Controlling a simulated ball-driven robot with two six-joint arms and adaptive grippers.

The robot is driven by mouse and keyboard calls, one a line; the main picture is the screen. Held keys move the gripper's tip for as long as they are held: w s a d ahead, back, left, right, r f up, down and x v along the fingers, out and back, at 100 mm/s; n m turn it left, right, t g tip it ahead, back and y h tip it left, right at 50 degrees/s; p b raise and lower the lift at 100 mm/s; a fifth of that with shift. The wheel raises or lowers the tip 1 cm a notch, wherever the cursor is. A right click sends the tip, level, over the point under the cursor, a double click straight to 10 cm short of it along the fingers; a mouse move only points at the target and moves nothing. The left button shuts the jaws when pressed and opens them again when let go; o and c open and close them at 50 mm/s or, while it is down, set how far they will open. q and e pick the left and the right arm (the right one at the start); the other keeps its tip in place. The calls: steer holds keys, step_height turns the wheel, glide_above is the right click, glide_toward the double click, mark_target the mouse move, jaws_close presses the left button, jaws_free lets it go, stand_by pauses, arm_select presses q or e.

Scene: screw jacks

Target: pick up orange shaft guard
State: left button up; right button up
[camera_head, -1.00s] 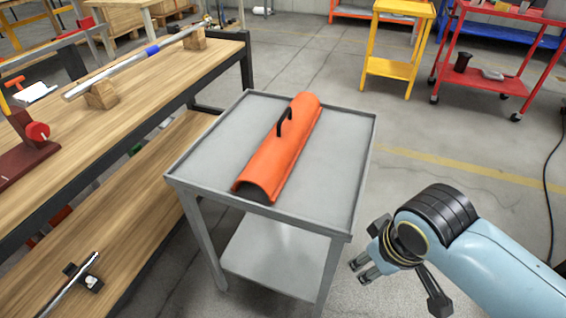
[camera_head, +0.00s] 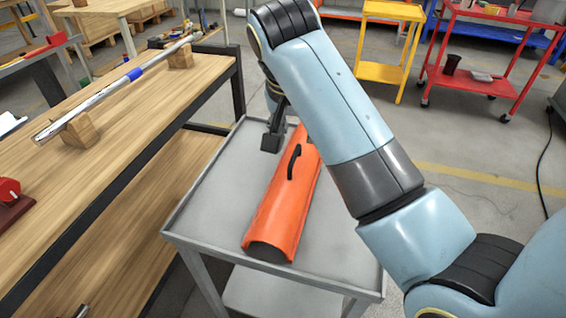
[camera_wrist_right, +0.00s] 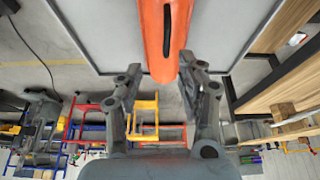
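The orange shaft guard (camera_head: 278,212) is a long half-round cover with a black handle (camera_head: 293,162) on top. It lies on the grey cart top (camera_head: 208,200), and my right arm hides its far end. My right gripper (camera_head: 273,135) is beyond the handle at the guard's far end, mostly hidden behind my arm. My left gripper is not in view.
A wooden workbench (camera_head: 120,125) on the left carries a long metal shaft (camera_head: 100,95) on wooden blocks. A yellow cart (camera_head: 385,45) and a red cart (camera_head: 490,55) stand at the back right. The cart top left of the guard is clear.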

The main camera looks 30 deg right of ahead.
mark_target(295, 154)
steer(key=shift+w+d+f, duration=0.2)
steer(key=shift+w+f, duration=0.6)
steer(key=shift+w, duration=0.05)
steer(key=shift+b+x, duration=0.45)
steer(key=shift+x, duration=0.8)
steer(key=shift+d+f, duration=0.15)
steer(key=shift+f, duration=0.15)
steer(key=b+x, duration=0.1)
steer(key=x, duration=0.3)
steer(key=shift+w+f, duration=0.2)
steer(key=shift+f, duration=0.05)
steer(key=shift+w+f, duration=0.15)
steer(key=shift+f, duration=0.25)
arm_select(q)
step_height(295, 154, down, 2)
arm_select(e)
jaws_close()
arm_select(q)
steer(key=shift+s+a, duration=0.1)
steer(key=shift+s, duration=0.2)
